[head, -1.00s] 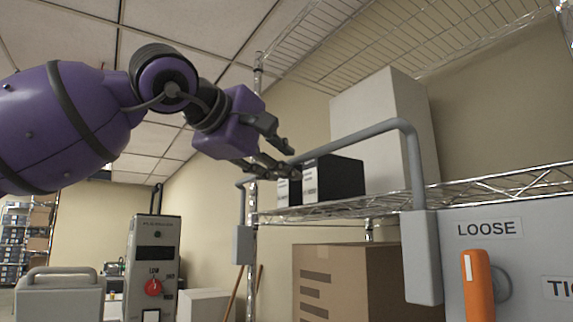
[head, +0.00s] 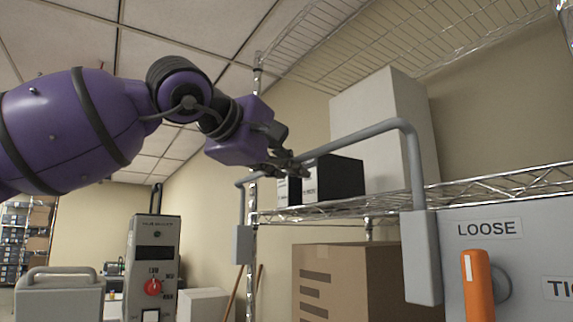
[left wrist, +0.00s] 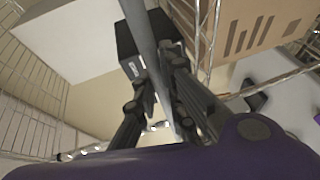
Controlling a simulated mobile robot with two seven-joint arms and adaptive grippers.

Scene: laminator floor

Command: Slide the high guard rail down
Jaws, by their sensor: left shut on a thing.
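The high guard rail (head: 362,135) is a grey bent tube that runs across the front of a wire shelf. Its two ends go down into grey housings, one on the right (head: 422,258) and one on the left (head: 242,245). My left gripper (head: 296,169) is at the left part of the rail's crossbar, shut on it. In the left wrist view the rail (left wrist: 143,38) passes between the fingers of my left gripper (left wrist: 158,75). My right gripper is not in view.
Dark boxes (head: 340,178) and a tall white box (head: 378,115) stand on the wire shelf (head: 470,190) behind the rail. A cardboard box (head: 350,285) is below. An orange handle (head: 477,285) sits on a grey panel at right.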

